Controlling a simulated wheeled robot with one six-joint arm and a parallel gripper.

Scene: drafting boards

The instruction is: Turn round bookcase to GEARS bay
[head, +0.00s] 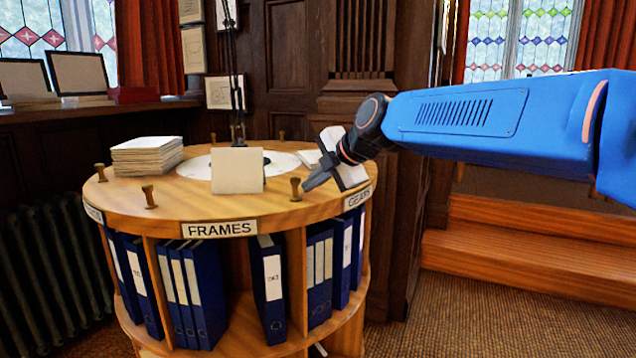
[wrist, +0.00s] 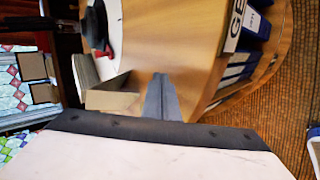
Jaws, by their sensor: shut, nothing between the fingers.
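The round wooden bookcase (head: 180,208) stands in front of me, its FRAMES label (head: 220,229) facing forward. The GEARS label (head: 357,197) is on the rim at the right, turned partly away; part of it shows in the wrist view (wrist: 235,22). Brass knobs stand along the rim, one at the front right (head: 296,188). My gripper (head: 308,186) is shut and empty, pointing down-left over the top, with its tips just right of that knob. I cannot tell whether they touch. In the wrist view the shut fingers (wrist: 161,82) lie over the wooden top, and I cannot make out the knob.
Blue binders (head: 270,285) fill the bays. A pale card (head: 237,170), a stack of paper (head: 147,156) and a lamp stem (head: 235,75) are on the top. Wooden steps (head: 520,255) rise at the right; a radiator (head: 45,260) stands at the left.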

